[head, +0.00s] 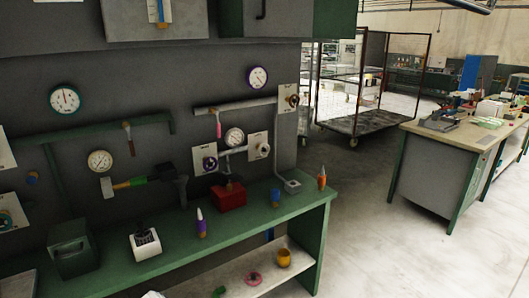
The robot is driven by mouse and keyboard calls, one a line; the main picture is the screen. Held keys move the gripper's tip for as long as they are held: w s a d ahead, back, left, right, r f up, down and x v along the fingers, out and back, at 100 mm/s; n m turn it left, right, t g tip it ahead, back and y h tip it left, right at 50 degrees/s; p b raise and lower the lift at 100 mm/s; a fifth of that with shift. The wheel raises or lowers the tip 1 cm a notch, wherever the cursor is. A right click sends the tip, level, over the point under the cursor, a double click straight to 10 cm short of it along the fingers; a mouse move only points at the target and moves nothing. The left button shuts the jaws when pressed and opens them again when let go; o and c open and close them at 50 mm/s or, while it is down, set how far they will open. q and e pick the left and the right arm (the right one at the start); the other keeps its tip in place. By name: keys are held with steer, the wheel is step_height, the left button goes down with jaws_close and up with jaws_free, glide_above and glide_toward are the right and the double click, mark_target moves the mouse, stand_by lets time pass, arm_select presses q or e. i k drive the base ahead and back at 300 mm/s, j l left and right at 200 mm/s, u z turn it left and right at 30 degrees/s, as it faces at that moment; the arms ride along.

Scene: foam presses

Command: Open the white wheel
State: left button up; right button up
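No wheel that is plainly white stands out on the dark wall above the green workbench (170,264). Small round fittings sit on pale plates there. Neither of my grippers is in view.
Gauges and pipes line the wall. The bench holds a dark green box (73,250), a white container (145,244), a red box (229,194) and several upright pointed items. A yellow cup (284,258) is on the lower shelf. Open floor (370,225) lies right, before another workbench (436,170).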

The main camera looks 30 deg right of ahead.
mark_target(263, 150)
steer(key=u, duration=0.3)
steer(key=l+u, duration=0.8)
steer(key=l, duration=0.3)
steer(key=k+l+u, duration=0.15)
steer(key=l, duration=0.25)
steer(key=k+l+u, duration=0.1)
steer(key=l, duration=0.3)
steer(key=k+l+u, duration=0.1)
steer(key=l, duration=0.25)
steer(key=k+l+u, duration=0.1)
steer(key=l, duration=0.3)
steer(key=k+l, duration=0.15)
steer(key=l, duration=0.25)
steer(key=k+l, duration=0.1)
steer(key=l, duration=0.3)
steer(key=k+l, duration=0.15)
steer(key=l, duration=0.25)
steer(key=k+l, duration=0.1)
steer(key=l, duration=0.3)
steer(key=k+l+u, duration=0.1)
steer(key=l, duration=0.3)
steer(key=k+l, duration=0.2)
steer(key=l, duration=0.2)
steer(key=i+j, duration=0.25)
